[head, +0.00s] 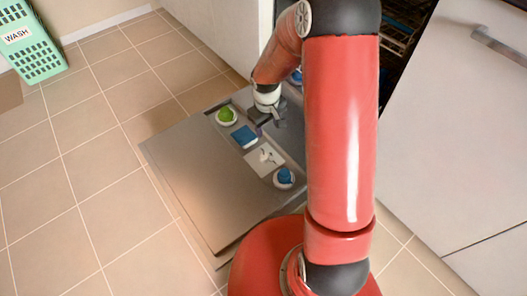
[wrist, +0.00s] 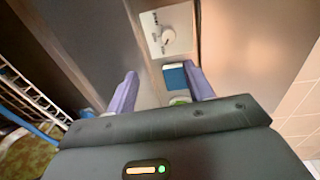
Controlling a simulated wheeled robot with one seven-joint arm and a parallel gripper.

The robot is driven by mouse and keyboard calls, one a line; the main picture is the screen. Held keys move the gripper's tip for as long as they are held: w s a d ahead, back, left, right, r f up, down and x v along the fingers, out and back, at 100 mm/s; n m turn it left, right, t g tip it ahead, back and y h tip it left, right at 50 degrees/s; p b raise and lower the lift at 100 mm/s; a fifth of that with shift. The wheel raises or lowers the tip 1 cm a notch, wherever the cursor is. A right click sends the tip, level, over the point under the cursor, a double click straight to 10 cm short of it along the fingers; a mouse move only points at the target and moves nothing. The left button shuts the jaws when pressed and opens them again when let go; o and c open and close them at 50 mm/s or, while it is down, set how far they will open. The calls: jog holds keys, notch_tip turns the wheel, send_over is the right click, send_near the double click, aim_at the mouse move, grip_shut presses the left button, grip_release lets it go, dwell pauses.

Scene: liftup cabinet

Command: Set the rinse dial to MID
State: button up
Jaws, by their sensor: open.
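The rinse dial (head: 265,155) is a small pale knob on a white plate (head: 256,163), set in the inner face of the lowered door. In the wrist view the dial (wrist: 168,36) and its plate (wrist: 182,17) lie beyond my fingertips; marks on the plate are too small to read. My gripper (wrist: 162,80) is open, its two purple fingers apart. In the head view my gripper (head: 260,129) is above the strip of fittings, on the far side of the dial and apart from it. A blue square (head: 244,136) lies between the green cap and the plate.
A green cap (head: 226,115) and a blue cap (head: 284,177) sit on white bases at either end of the strip. The door (head: 185,175) lies flat above the tiled floor. A green WASH basket (head: 35,50) stands far left. Racks (wrist: 45,100) are left in the wrist view.

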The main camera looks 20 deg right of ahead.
send_over(264, 156)
jog(key=shift+n+g+y, duration=0.3)
jog(key=shift+g, duration=0.1)
notch_tip(264, 156, down, 9)
notch_tip(264, 156, down, 8)
jog(key=shift+r+b, duration=0.15)
jog(key=shift+b, duration=0.35)
jog(key=c, duration=1)
